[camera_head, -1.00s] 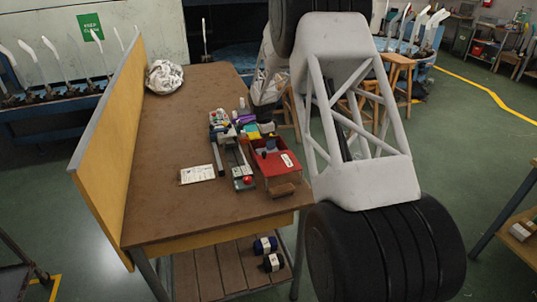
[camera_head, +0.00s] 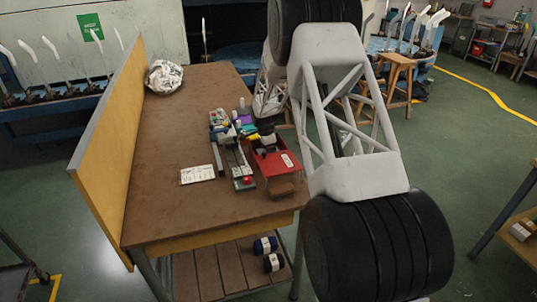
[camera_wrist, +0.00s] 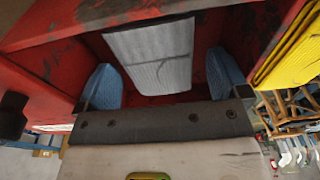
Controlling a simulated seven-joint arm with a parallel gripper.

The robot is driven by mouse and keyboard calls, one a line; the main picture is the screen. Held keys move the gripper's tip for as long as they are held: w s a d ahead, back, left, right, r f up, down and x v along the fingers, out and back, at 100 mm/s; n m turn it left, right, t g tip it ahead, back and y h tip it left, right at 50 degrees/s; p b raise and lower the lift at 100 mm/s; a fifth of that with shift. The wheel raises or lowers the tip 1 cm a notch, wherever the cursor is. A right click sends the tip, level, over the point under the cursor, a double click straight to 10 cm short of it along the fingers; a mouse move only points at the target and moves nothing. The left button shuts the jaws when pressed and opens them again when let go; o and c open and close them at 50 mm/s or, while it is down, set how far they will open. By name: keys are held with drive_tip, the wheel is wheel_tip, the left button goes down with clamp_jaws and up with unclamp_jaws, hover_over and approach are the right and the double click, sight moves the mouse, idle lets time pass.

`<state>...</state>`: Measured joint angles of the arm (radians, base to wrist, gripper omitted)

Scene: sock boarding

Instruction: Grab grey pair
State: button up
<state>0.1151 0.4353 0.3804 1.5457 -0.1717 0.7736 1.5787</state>
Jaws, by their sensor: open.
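The grey pair (camera_wrist: 150,52) shows in the wrist view as a pale grey bundle with a ribbed surface, lying inside a red box. My gripper (camera_wrist: 160,66) is open, its two blue fingers on either side of the grey pair, with a visible gap at the right finger. Contact at the left finger cannot be told. In the head view the red box (camera_head: 280,168) stands at the table's right edge. The grey pair cannot be made out there, and a dark shape covers part of the box opening.
A brown block (camera_head: 283,188) sits at the front of the box. Small tools and a grey rail (camera_head: 237,165) lie left of it, with a white card (camera_head: 197,174). Yellow cloth (camera_wrist: 290,50) shows beside the box in the wrist view.

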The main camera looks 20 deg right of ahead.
drive_tip(key=shift+f, duration=0.35)
idle(0.3)
drive_tip(key=c, duration=1)
drive_tip(key=shift+r, duration=0.1)
drive_tip(key=shift+r, duration=4.9)
